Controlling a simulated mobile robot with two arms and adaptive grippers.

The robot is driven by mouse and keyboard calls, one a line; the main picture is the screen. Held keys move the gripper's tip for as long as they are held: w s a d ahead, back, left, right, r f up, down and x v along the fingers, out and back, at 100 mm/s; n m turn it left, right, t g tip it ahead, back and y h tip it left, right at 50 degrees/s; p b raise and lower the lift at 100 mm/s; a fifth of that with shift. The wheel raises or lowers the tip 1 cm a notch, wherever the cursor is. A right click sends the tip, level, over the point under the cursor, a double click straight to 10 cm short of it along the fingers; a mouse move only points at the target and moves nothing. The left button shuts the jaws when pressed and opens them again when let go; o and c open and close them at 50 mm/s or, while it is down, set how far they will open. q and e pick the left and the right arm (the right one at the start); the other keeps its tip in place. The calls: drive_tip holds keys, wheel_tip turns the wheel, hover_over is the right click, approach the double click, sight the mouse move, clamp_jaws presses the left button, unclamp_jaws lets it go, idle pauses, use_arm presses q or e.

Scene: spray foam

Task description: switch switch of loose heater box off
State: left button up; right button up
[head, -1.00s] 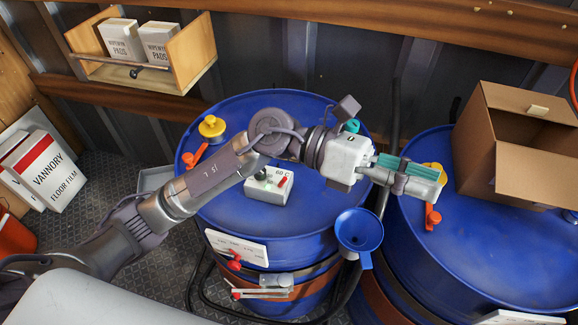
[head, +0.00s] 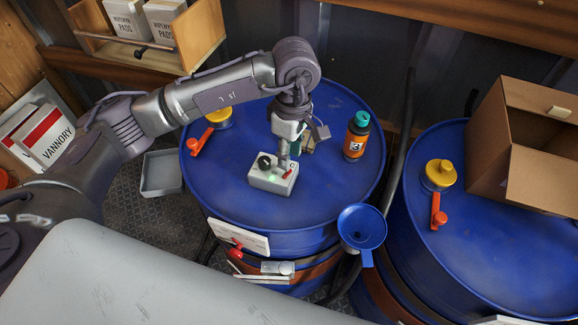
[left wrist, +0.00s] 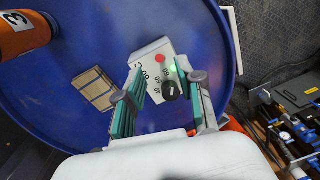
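The loose heater box (head: 262,181) is a small pale box on top of the left blue drum (head: 226,184). It has a black knob (head: 264,161), a lit green light (head: 274,178) and a red switch (head: 289,174). My left gripper (head: 287,160) points down at the box's rear right side and partly hides it. In the left wrist view the gripper (left wrist: 165,84) is open, its teal-padded fingers spread with the box (left wrist: 147,52) between and beyond them. The red part (left wrist: 160,59), green light (left wrist: 174,68) and knob (left wrist: 168,91) show there. Contact cannot be told. My right gripper is out of view.
An orange bottle with a teal cap (head: 357,136) stands right of my gripper on the drum. A yellow cap (head: 219,118) and orange valve (head: 200,142) are at its left. A blue funnel (head: 362,227) is at the front right. A cardboard box (head: 545,180) sits on the right drum.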

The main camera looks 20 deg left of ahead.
sight(289, 172)
use_arm(q)
drive_tip(key=f, duration=0.2)
drive_tip(key=f+p, duration=0.1)
drive_tip(key=f, duration=0.3)
drive_tip(key=shift+s+f, duration=0.25)
drive_tip(key=shift+s, duration=0.05)
clamp_jaws()
